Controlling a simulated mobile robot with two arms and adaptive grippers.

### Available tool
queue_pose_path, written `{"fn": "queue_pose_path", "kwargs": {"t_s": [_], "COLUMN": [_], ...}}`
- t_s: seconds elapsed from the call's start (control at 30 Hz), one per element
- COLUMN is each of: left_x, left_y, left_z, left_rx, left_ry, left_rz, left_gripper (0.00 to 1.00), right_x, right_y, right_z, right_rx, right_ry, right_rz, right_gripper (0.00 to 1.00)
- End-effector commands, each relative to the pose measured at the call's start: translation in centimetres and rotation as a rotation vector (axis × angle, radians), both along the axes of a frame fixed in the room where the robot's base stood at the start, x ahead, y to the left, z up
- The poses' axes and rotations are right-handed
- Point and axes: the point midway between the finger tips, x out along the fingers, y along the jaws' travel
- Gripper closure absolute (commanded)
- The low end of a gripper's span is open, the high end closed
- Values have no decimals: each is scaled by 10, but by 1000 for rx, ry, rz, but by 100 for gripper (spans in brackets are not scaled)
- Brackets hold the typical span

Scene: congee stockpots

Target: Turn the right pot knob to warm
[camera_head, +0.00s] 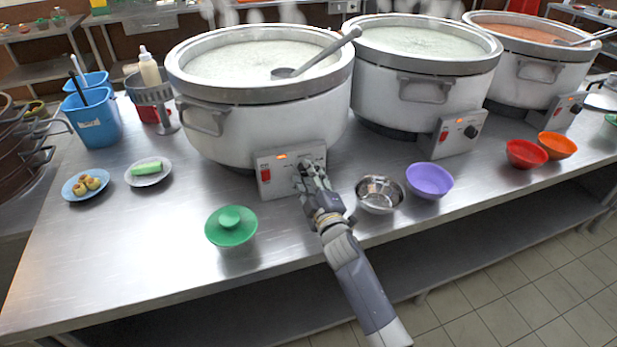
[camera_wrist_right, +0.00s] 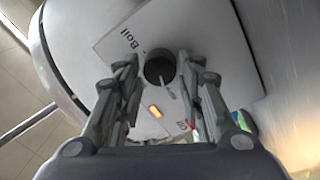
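My right gripper (camera_head: 312,174) is at the control panel (camera_head: 279,171) of the leftmost pot (camera_head: 262,122) in the head view and hides that panel's knob there. In the right wrist view the round dark knob (camera_wrist_right: 160,67) lies between the fingertips of the open right gripper (camera_wrist_right: 158,62), with a small gap on each side. "Boil" is printed to the knob's upper left and "Off" below it to the right. An orange light (camera_wrist_right: 155,111) is lit. The middle pot (camera_head: 420,80) and rightmost pot (camera_head: 530,75) have similar panels, with knobs (camera_head: 471,131) and (camera_head: 576,108). My left gripper is not in view.
Red (camera_head: 526,154) and orange (camera_head: 557,146) bowls are further right. A ladle (camera_head: 318,56) rests in the leftmost pot.

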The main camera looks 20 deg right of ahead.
Motion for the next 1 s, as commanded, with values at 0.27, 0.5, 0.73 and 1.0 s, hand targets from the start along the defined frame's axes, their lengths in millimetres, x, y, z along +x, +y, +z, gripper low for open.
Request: {"fn": "queue_pose_path", "kwargs": {"t_s": [0.27,0.5,0.73,1.0], "left_x": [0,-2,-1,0], "left_y": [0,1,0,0], "left_z": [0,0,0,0], "left_rx": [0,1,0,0], "left_ry": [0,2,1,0], "left_rz": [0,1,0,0], "left_gripper": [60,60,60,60], "right_x": [0,-10,-49,-96], "right_y": [0,0,-1,-2], "right_z": [0,-2,-4,-5], "right_rx": [1,2,2,2], "right_ry": [0,2,2,2], "right_rz": [0,0,1,0], "right_gripper": [50,50,50,50]}}
